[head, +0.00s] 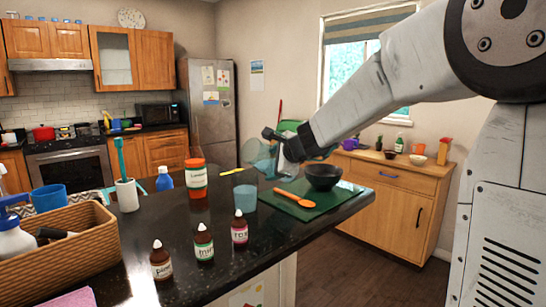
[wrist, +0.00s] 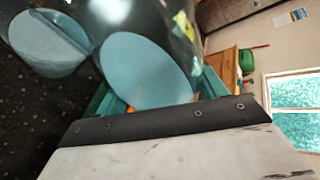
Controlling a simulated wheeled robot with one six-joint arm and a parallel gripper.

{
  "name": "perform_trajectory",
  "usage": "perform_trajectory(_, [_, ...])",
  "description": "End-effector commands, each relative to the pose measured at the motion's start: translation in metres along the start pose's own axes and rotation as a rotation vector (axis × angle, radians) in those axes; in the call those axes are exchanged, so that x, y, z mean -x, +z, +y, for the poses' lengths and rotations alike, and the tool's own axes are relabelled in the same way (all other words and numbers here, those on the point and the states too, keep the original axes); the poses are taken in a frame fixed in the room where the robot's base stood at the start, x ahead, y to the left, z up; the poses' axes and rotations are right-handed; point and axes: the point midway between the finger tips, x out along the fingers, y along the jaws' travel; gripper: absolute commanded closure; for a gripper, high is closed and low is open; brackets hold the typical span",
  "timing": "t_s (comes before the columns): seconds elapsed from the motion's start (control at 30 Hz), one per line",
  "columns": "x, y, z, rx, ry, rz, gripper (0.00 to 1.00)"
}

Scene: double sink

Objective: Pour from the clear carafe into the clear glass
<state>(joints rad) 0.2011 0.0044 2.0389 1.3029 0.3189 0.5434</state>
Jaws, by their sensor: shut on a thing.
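The clear carafe (head: 258,156) is held in my gripper (head: 282,146), tilted, above the counter. It holds bluish liquid; in the wrist view the carafe (wrist: 150,68) is close to the camera and its liquid shows as a large pale-blue oval. The clear glass (head: 245,198) stands upright on the dark counter, just below and left of the carafe, with bluish contents. It also shows at the left of the wrist view (wrist: 45,45), partly overlapped by the carafe. I cannot tell whether liquid is flowing. The fingertips are mostly hidden.
A wicker basket (head: 75,250) fills the near left.

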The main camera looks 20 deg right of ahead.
Motion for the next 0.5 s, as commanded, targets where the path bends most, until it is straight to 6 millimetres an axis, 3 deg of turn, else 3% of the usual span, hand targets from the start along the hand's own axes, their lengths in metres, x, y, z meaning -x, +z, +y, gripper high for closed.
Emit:
perform_trajectory(0.27, [0.001,0.000,-0.003,-0.125,0.047,-0.058,0.73])
perform_trajectory(0.5, [0.011,0.007,-0.018,-0.391,0.161,-0.176,0.73])
